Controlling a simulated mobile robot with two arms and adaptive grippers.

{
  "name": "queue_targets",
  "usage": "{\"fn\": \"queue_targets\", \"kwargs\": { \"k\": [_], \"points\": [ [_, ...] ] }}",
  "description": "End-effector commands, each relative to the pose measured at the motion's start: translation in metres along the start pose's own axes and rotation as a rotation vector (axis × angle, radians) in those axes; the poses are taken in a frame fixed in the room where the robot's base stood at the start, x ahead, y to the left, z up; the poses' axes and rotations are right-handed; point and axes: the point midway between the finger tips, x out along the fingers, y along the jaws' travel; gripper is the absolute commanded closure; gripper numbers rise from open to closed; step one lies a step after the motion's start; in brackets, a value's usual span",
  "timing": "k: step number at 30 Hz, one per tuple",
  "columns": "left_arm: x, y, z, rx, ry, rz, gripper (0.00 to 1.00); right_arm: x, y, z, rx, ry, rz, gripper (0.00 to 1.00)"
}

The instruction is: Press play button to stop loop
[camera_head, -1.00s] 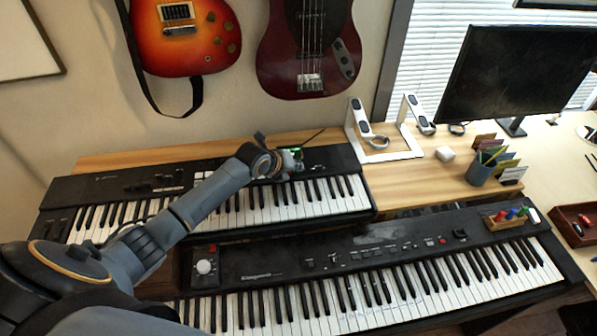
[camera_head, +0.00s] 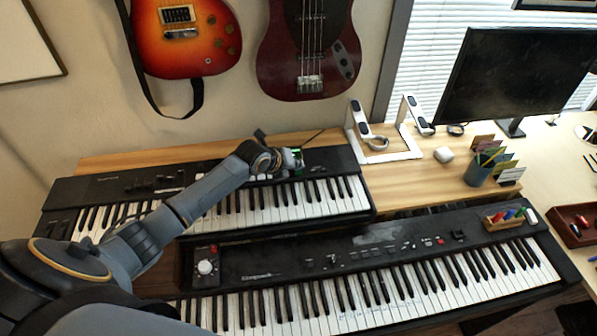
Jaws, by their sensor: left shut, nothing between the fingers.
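The back keyboard (camera_head: 330,160) stands on the wooden desk against the wall. A small lit green screen shows on its panel, mostly behind my gripper. My left arm reaches in from the left across this keyboard. My left gripper (camera_head: 292,158) is over the panel beside the green screen, shut, with nothing in it. Its fingertips are small here, and I cannot tell if they touch a button. The play button cannot be made out. My right gripper is not in view.
The front keyboard (camera_head: 300,262) stands lower and nearer. Two guitars, a red-orange one (camera_head: 190,38) and a dark red one (camera_head: 310,45), hang above. A white stand (camera_head: 400,150), a pen cup (camera_head: 478,172) and a monitor (camera_head: 515,75) are to the right. Bare wood (camera_head: 420,180) lies right of the back keyboard.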

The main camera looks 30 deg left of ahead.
Motion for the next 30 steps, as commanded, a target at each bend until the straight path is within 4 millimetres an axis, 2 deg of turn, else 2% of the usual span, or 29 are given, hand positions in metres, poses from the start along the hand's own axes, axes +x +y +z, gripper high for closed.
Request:
{"fn": "queue_targets", "kwargs": {
  "k": [13,25,30],
  "points": [
    [-0.032,-0.023,0.024,0.0,-0.001,0.0,1.0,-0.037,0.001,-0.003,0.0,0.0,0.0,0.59],
    [-0.034,-0.025,0.025,0.0,-0.001,-0.001,1.0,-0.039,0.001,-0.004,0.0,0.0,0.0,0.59],
    [-0.042,-0.031,0.031,0.001,-0.002,-0.001,1.0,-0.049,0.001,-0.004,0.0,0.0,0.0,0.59]
  ]
}}
